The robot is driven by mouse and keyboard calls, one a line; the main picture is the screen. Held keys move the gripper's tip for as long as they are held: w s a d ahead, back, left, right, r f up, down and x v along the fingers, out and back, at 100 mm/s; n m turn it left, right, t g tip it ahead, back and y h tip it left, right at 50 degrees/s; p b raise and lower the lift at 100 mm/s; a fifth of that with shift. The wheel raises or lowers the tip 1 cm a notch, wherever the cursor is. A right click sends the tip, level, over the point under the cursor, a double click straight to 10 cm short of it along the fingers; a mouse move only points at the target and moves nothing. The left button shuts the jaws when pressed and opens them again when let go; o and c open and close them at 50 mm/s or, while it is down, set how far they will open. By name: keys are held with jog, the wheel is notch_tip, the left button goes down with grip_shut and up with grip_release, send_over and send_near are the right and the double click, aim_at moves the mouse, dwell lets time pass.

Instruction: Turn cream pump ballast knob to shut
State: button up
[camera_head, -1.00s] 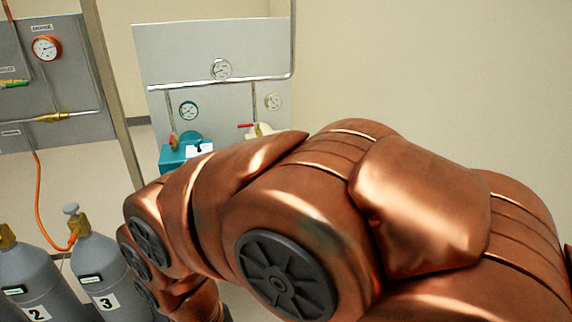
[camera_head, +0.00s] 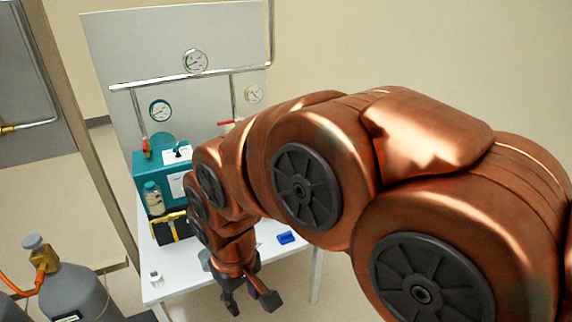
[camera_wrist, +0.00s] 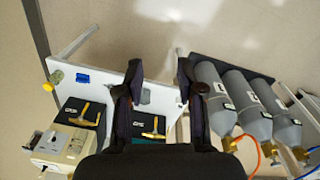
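In the wrist view the cream pump (camera_wrist: 66,145) is at the lower left, with a small dark mark on its face; I cannot tell whether that is the ballast knob or how it is set. In the head view my copper arm hides the cream pump. My gripper (camera_wrist: 159,66) is open and empty, its dark fingers apart over the white table in the wrist view. In the head view my gripper (camera_head: 250,300) hangs pointing down by the table's front edge, apart from the pumps.
The teal pump (camera_head: 147,165) and a bottle of yellowish liquid (camera_head: 154,200) stand on the white table (camera_head: 180,278). A blue item (camera_head: 286,238) lies at right. A grey panel (camera_head: 120,60) carries gauges and pipes. Grey gas cylinders (camera_wrist: 240,100) stand beside the table.

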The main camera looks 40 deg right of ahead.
jog(key=w+d+f+m+t+b, duration=0.1)
jog(key=w+d+f+t+b, duration=0.15)
jog(key=w+d, duration=0.65)
jog(key=w+d+f+t+h+b, duration=0.1)
jog(key=w+d+f+t+b, duration=0.25)
jog(key=w, duration=0.95)
jog(key=w+d+f+m+t, duration=0.1)
jog(key=w+d+f+t, duration=0.15)
jog(key=w+d, duration=0.75)
jog(key=w+d+f+m+t+h+b, duration=0.1)
jog(key=d+f+t+h+b, duration=0.2)
jog(key=d, duration=0.9)
jog(key=w+d+f+m+t+h+b, duration=0.15)
jog(key=d+t, duration=0.35)
jog(key=d, duration=0.8)
jog(key=shift+n, duration=0.45)
jog(key=shift+x, duration=3.55)
jog(key=shift+a, duration=0.1)
grip_shut()
